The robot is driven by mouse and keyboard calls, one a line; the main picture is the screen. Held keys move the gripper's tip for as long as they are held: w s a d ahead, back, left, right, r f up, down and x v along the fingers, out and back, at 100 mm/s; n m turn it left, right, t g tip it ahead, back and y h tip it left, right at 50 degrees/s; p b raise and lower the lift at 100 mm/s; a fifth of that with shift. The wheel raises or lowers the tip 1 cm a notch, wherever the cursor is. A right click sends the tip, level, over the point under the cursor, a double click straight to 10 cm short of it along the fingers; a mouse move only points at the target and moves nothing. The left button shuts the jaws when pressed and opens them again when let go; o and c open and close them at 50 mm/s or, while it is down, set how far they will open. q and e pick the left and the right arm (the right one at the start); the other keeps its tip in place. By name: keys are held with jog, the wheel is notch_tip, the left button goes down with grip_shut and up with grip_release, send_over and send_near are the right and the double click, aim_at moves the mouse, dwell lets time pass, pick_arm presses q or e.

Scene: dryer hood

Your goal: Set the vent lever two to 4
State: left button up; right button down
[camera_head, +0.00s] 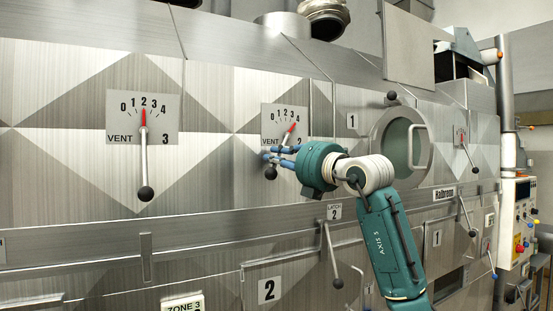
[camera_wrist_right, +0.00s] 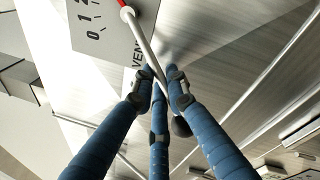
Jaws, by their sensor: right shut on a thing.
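The vent 2 dial plate (camera_head: 272,113) is on the steel hood panel, numbered 0 to 4. The red tip of vent lever two (camera_head: 291,128) points up and right toward the 4; exact alignment is hard to tell. Its black ball knob (camera_head: 271,173) hangs at lower left. My right gripper (camera_head: 273,155) is shut on the lever shaft just above the knob. In the right wrist view, its blue fingers (camera_wrist_right: 160,85) close around the shaft, with the knob (camera_wrist_right: 181,127) beyond them and the plate (camera_wrist_right: 108,30) at upper left. My left gripper is not in view.
The vent 3 lever (camera_head: 144,150) stands to the left, pointing near 2. A round door with a handle (camera_head: 417,145) lies right of my arm. The latch 2 lever (camera_head: 331,255) sticks out below. A rail (camera_head: 146,257) runs along the panel's lower part.

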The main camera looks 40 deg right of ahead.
jog(key=c, duration=1.7)
grip_release()
jog(key=shift+s, duration=0.1)
jog(key=s, duration=0.4)
jog(key=s+a+f, duration=0.1)
jog(key=s, duration=0.6)
jog(key=shift+s+a+f, duration=0.15)
jog(key=shift+s+f, duration=0.05)
jog(key=shift+s, duration=0.15)
jog(key=shift+w, duration=0.1)
